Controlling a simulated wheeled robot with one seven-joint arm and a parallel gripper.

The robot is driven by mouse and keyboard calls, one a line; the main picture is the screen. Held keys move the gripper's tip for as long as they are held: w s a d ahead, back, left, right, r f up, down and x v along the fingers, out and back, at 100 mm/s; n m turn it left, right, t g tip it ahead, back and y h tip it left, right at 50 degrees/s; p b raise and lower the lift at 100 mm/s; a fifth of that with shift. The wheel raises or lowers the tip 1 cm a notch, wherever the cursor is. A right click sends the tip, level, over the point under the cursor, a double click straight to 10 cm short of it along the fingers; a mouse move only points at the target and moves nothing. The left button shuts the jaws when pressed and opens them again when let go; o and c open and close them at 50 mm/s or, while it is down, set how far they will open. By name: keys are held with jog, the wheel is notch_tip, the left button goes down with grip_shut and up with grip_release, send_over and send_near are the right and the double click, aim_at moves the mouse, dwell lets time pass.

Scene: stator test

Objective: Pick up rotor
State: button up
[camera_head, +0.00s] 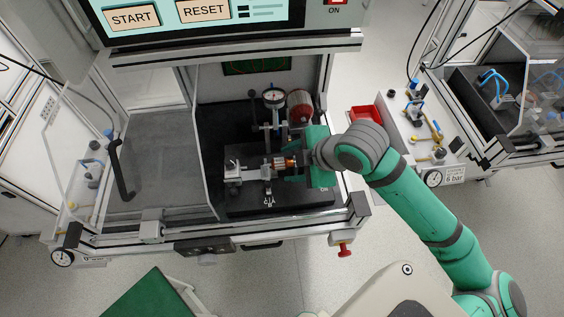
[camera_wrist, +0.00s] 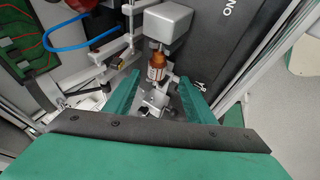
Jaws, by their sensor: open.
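The rotor (camera_wrist: 157,68) is a small copper-orange and silver cylinder with a thin shaft. It rests in a metal holder on the black fixture plate in the test station. In the head view the rotor (camera_head: 284,162) is at the middle of the station, partly hidden by my gripper. My gripper (camera_wrist: 160,92) has two green fingers, spread apart, with the rotor seen between and just beyond their tips. In the head view my gripper (camera_head: 297,161) reaches in from the right, close to the rotor. I cannot tell whether a finger touches it.
A grey block (camera_wrist: 168,22) stands at one end of the rotor. A dial gauge (camera_head: 273,97) and a red cylinder (camera_head: 300,106) stand behind. A blue hose (camera_wrist: 75,43) loops beside the fixture. A clear door (camera_head: 160,150) stands left; a red box (camera_head: 366,114) is right.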

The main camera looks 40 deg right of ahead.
aim_at(283, 162)
jog(key=shift+d+x, duration=0.2)
jog(key=shift+x, duration=1.1)
jog(key=shift+d+x, duration=0.15)
jog(key=shift+x, duration=1.1)
jog(key=shift+w+r, duration=0.1)
jog(key=shift+w, duration=0.1)
grip_shut()
